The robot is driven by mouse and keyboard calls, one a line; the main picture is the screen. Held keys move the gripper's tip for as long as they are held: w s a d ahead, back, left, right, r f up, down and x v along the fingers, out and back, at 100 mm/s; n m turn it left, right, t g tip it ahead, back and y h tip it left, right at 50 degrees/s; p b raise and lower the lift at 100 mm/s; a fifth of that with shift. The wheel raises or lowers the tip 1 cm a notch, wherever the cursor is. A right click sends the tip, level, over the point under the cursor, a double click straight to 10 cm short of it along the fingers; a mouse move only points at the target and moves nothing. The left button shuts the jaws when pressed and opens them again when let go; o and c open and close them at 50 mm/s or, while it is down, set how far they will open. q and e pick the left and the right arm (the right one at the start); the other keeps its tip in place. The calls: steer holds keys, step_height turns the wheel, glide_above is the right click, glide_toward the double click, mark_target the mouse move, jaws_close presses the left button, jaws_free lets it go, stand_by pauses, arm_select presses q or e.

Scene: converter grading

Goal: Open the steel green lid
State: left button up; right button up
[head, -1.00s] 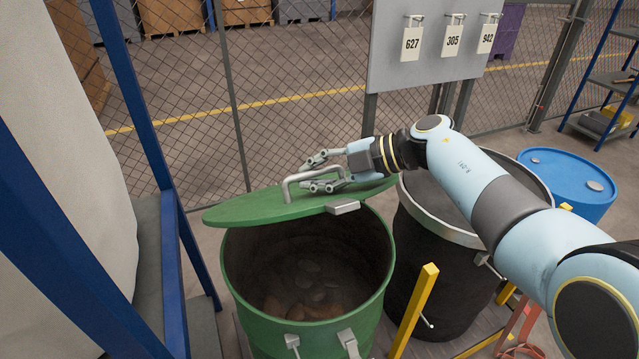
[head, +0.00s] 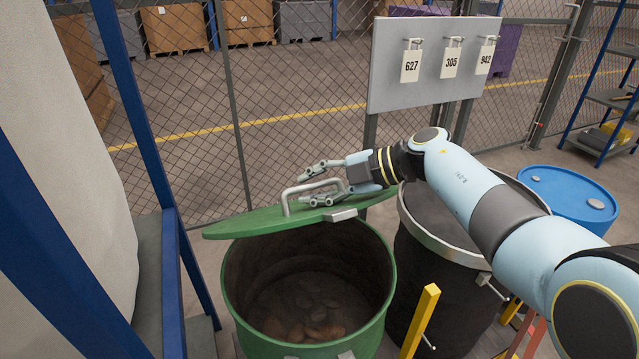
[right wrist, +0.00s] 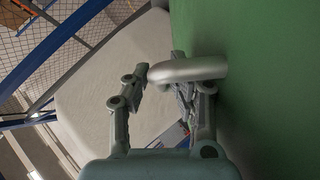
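The green steel lid (head: 262,222) is raised and tilted above the green drum (head: 243,316), whose mouth is open to view. A bent metal handle (head: 288,198) stands on the lid's top. My right gripper (head: 308,185) is at the handle with its fingers apart, one above and one low near the lid. In the right wrist view the handle (right wrist: 185,70) crosses in front of one finger of my right gripper (right wrist: 160,82), and a clear gap separates the fingers. The green lid (right wrist: 265,90) fills the right side there. My left gripper is not in view.
A dark drum with a pale rim (head: 440,236) stands right of the green drum, and a blue drum (head: 570,190) beyond it. A yellow post (head: 420,320) stands in front. Blue frame posts (head: 135,110) are at left. A grey tag board (head: 430,85) and mesh fence are behind.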

step_height(320, 180, up, 5)
glide_above(373, 196)
steer(key=shift+s+r, duration=0.15)
steer(key=shift+r, duration=0.05)
